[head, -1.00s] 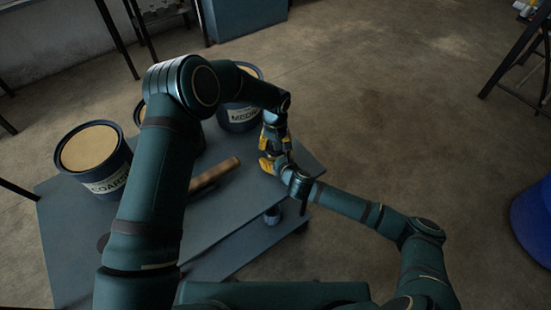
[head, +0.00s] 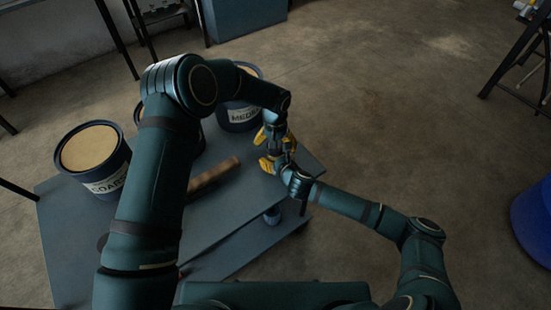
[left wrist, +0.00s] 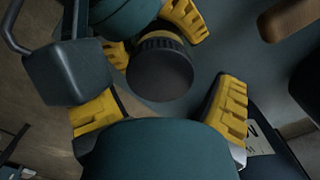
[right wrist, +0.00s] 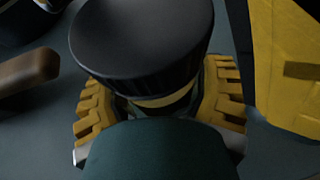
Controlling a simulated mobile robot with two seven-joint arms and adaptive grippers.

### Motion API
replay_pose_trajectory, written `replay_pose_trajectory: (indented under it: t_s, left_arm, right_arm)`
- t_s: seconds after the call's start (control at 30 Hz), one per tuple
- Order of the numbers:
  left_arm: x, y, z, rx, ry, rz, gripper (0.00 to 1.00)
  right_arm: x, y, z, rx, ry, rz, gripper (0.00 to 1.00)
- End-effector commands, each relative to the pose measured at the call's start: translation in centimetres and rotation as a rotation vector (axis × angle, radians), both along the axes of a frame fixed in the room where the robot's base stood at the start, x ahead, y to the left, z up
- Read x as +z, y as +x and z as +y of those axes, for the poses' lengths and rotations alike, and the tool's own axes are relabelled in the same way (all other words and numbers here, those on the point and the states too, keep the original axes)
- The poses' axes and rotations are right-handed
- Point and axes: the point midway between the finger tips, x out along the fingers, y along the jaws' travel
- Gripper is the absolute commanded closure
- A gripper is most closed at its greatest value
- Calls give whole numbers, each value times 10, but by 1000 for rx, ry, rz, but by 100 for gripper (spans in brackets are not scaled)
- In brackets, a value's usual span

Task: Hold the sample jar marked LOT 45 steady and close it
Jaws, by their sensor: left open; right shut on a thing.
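The sample jar has a wide, ribbed black lid (right wrist: 140,40) on top, with a tan band (right wrist: 165,98) under its rim. Its LOT 45 marking is not readable. My right gripper (head: 273,161) is shut on the jar below the lid; its yellow fingers press both sides in the right wrist view (right wrist: 158,105). My left gripper (head: 275,138) is above and open. In the left wrist view its fingers (left wrist: 164,95) stand apart on either side of the lid (left wrist: 160,70), clear of it. In the head view the grippers mostly hide the jar.
The blue-grey table (head: 225,218) holds a COARSE bucket (head: 92,150), a MEDIUM bucket (head: 240,115) and a third bucket partly behind my left arm. A wooden handle (head: 212,177) lies near the grippers. A blue barrel (head: 534,220) stands on the floor at right.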

Motion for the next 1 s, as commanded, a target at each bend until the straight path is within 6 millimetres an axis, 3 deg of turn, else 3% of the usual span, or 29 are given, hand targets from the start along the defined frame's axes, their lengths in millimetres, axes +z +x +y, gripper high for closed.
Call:
replay_pose_trajectory:
  t_s: [0.3, 0.67, 1.0]
  left_arm:
    - [38, 1, 0, 0, 0, -2, 11]
    - [42, 1, 0, 7, 1, 0, 8]
    - [70, 0, 0, 391, 12, -1, 8]
  right_arm:
    - [-1, 0, 0, -1, 0, 2, 100]
    - [-1, 0, -1, -2, -2, 1, 100]
    - [-1, 0, -1, -2, -2, 1, 100]
